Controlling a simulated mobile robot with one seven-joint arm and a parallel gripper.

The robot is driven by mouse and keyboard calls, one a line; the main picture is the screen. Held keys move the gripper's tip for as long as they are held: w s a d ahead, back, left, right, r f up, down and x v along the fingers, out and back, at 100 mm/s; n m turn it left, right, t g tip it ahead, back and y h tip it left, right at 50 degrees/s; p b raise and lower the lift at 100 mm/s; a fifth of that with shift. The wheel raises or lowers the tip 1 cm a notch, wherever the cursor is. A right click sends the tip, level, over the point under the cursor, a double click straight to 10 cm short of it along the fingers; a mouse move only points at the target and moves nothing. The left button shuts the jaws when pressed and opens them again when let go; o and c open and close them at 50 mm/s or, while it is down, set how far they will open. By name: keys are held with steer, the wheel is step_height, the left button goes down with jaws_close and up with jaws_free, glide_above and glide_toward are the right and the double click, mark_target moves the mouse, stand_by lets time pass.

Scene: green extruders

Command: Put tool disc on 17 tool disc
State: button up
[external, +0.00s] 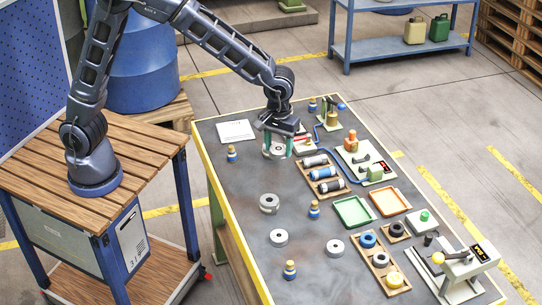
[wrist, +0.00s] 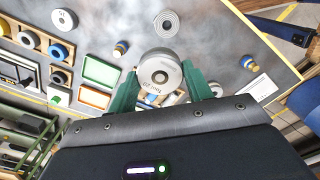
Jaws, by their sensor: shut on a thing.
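My gripper (external: 276,146) has green fingers, which also show in the wrist view (wrist: 160,86). It is shut on a grey metal tool disc (wrist: 159,71) with a hole in its middle. The held disc (external: 274,152) is above the far left part of the table. Two more grey discs (external: 279,237) (external: 335,247) lie nearer the front. I cannot read which one is 17.
Small blue-and-yellow bottles (external: 314,209) (external: 290,270) (external: 232,153) stand around the discs. A rack of cylinders (external: 323,172), a green tray (external: 352,211) and an orange tray (external: 389,201) lie to the right. A white paper (external: 236,131) lies at the left edge.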

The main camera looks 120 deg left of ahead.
steer(key=r, duration=0.1)
glide_above(279, 235)
step_height(279, 235, down, 20)
steer(key=shift+r, duration=0.2)
stand_by(0.4)
steer(key=shift+f, duration=0.1)
steer(key=o, duration=1.2)
